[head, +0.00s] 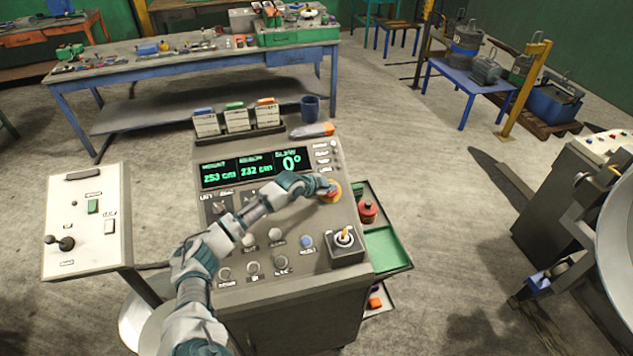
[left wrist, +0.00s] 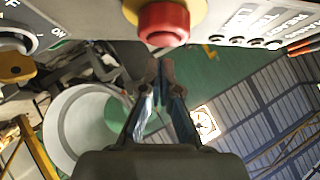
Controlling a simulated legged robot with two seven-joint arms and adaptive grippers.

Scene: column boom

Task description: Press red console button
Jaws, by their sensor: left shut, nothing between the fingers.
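The red button (left wrist: 164,23) on its yellow collar (head: 335,196) is at the right side of the grey console (head: 290,270), right of the display. My left gripper (head: 325,184) reaches across the console from the lower left and is at the button, partly covering it in the head view. In the left wrist view the shut, empty fingers (left wrist: 162,66) point at the button's edge, with a small gap seeming to show between them. I cannot tell for certain whether they touch. My right gripper is not in view.
The display (head: 252,170) reads 253 cm, 232 cm and 0°. A red-topped object (head: 367,210) is in the green side tray (head: 388,248). A white side panel (head: 85,220) stands left.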

